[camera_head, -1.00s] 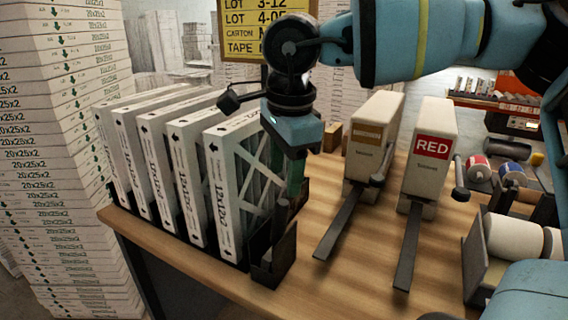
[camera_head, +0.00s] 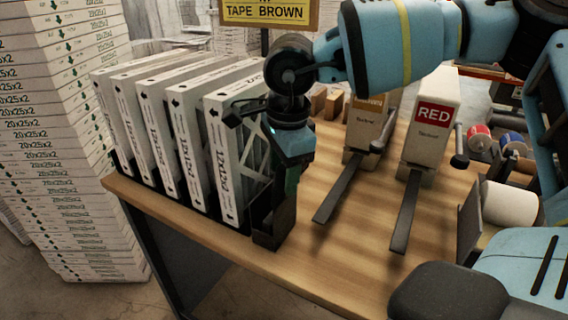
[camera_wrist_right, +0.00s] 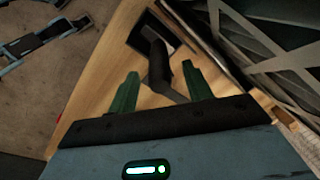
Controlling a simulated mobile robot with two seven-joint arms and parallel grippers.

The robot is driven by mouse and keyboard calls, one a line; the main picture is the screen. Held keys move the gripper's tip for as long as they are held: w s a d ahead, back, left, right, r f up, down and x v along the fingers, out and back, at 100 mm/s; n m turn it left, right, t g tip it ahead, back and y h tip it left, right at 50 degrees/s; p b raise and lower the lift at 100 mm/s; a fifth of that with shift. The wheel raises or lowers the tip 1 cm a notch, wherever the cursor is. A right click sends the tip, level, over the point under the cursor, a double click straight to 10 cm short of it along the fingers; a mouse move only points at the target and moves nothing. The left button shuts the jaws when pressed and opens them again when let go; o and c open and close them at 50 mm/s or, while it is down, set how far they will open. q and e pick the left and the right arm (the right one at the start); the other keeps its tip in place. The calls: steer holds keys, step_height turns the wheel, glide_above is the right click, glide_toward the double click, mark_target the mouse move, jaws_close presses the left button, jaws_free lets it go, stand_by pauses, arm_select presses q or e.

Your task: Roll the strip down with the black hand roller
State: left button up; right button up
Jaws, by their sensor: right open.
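My right gripper (camera_head: 290,185) points down over a black holder (camera_head: 268,235) at the table's front edge, beside the row of filter boxes. In the right wrist view its green fingers (camera_wrist_right: 163,88) are open. A black handle (camera_wrist_right: 160,66), which looks like the hand roller's, rises between them, apart from both fingers. Its lower end is in the black holder (camera_wrist_right: 138,36); the roller head cannot be made out. In the head view the gripper and holder mostly hide the handle. I cannot make out a strip on the boxes. My left gripper is not in view.
Several white filter boxes (camera_head: 221,165) stand upright in a row on the wooden table (camera_head: 335,272). A tall carton stack (camera_head: 70,150) stands left. A white roll (camera_head: 510,203) is at right.

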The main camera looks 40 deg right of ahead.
jaws_close()
steer(key=c, duration=0.8)
jaws_free()
steer(key=shift+c, duration=1.3)
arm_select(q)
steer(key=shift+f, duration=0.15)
arm_select(e)
steer(key=shift+s+r, duration=0.1)
steer(key=shift+r, duration=0.2)
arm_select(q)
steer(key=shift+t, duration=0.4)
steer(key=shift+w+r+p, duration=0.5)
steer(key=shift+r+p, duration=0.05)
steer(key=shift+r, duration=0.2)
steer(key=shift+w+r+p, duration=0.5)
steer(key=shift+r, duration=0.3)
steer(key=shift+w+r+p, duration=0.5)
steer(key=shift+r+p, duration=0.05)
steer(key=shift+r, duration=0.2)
arm_select(e)
step_height(320, 180, up, 13)
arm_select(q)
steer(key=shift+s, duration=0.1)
